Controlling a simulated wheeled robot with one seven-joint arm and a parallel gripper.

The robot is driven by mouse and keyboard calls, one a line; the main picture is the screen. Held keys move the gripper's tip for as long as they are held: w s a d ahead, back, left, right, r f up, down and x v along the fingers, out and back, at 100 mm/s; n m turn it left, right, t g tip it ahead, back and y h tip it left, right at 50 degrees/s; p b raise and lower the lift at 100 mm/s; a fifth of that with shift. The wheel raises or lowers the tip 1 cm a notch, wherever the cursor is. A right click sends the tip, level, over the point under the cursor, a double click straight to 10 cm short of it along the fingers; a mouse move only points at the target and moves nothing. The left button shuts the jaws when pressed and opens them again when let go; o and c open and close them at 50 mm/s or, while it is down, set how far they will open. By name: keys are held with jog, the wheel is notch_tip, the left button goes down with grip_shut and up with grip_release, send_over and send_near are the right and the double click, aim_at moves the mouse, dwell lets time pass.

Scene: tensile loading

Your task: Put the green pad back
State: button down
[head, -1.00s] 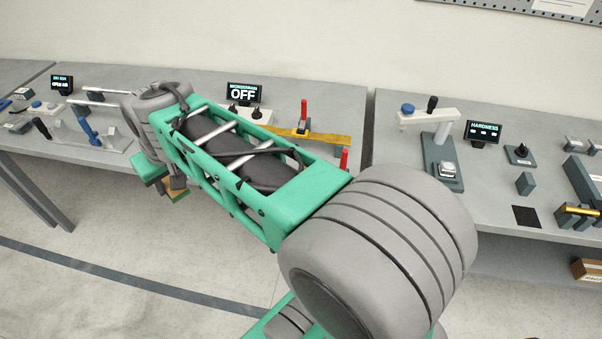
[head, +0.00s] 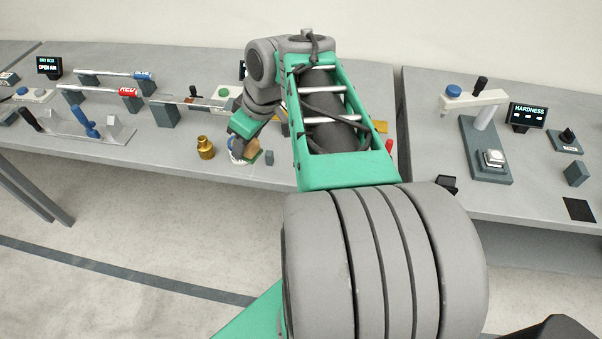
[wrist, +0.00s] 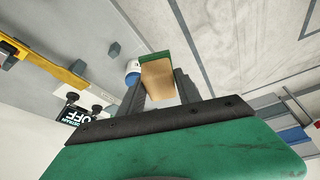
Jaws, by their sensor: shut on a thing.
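The green pad (wrist: 158,78) is a small tan block with a green face. In the wrist view it sits between the two dark fingers of my gripper (wrist: 159,84), which is shut on it. In the head view the pad (head: 252,151) shows tan with a green lower edge, at my gripper (head: 245,146) near the bench's front edge. A white and blue round thing (wrist: 132,72) is right beside the pad in the wrist view; whether they touch is unclear. I cannot tell whether the pad touches the bench.
A brass cylinder (head: 206,148) stands left of my gripper, and a small grey block (head: 269,158) to its right. The hardness tester (head: 484,150) stands on the right bench. My arm hides part of the bench.

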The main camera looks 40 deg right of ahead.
jog(key=s+d+f+n+y+b, duration=0.1)
jog(key=s+d+f+n+b, duration=0.15)
jog(key=s, duration=0.25)
jog(key=s+d+f+n+b, duration=0.1)
jog(key=s+d+f+b, duration=0.1)
jog(key=s+d, duration=0.3)
jog(key=shift+n+g, duration=0.25)
jog(key=shift+g, duration=0.15)
jog(key=w+d+f, duration=0.4)
jog(key=w+d+f+p, duration=0.1)
jog(key=w+d+f, duration=0.3)
jog(key=w+f, duration=0.1)
jog(key=shift+d+f, duration=0.3)
jog(key=shift+d, duration=0.05)
notch_tip(320, 180, down, 3)
jog(key=shift+r, duration=0.1)
jog(key=shift+f, duration=0.3)
jog(key=c, duration=0.8)
grip_release()
jog(key=shift+r, duration=0.1)
jog(key=shift+c, duration=0.2)
